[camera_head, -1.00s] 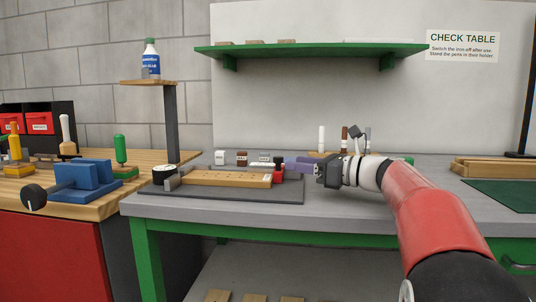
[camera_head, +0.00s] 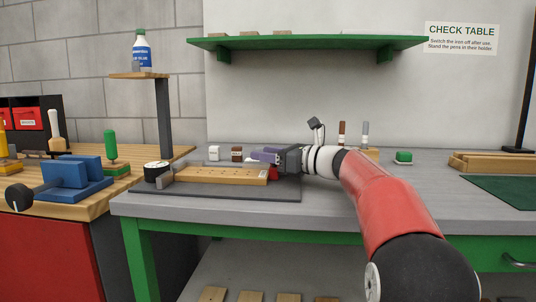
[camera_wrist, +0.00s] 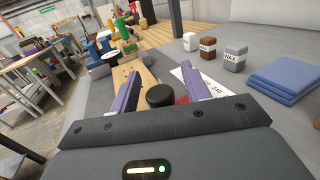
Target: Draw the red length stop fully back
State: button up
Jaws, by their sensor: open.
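The red length stop (camera_head: 274,173) stands at the right end of the wooden board (camera_head: 215,175), on a dark base plate (camera_head: 240,191). My gripper partly hides it in the head view. In the wrist view a round black knob (camera_wrist: 160,95) shows, with a bit of the red stop (camera_wrist: 181,100) beside it. My gripper (camera_head: 258,156) is open above the stop. Its two purple fingers stand on either side of the knob in the wrist view (camera_wrist: 158,76), with gaps visible. A white scale strip (camera_wrist: 203,84) lies partly behind the right finger.
Small labelled blocks, one white (camera_head: 214,153) and one brown (camera_head: 237,154), stand behind the base plate. Blue slabs (camera_wrist: 287,78) lie to the right in the wrist view. A round dial (camera_head: 157,170) sits at the board's left end. A green shelf (camera_head: 305,43) hangs above.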

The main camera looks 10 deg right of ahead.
grip_shut()
jog(key=shift+d, duration=0.1)
jog(key=d, duration=0.2)
jog(key=s+d+p, duration=0.1)
jog(key=d, duration=0.1)
jog(key=shift+s+r, duration=0.1)
jog(key=shift+s, duration=0.1)
jog(key=shift+a, duration=0.2)
grip_release()
jog(key=v, duration=0.7)
jog(key=shift+s+d, duration=0.25)
jog(key=shift+d, duration=0.05)
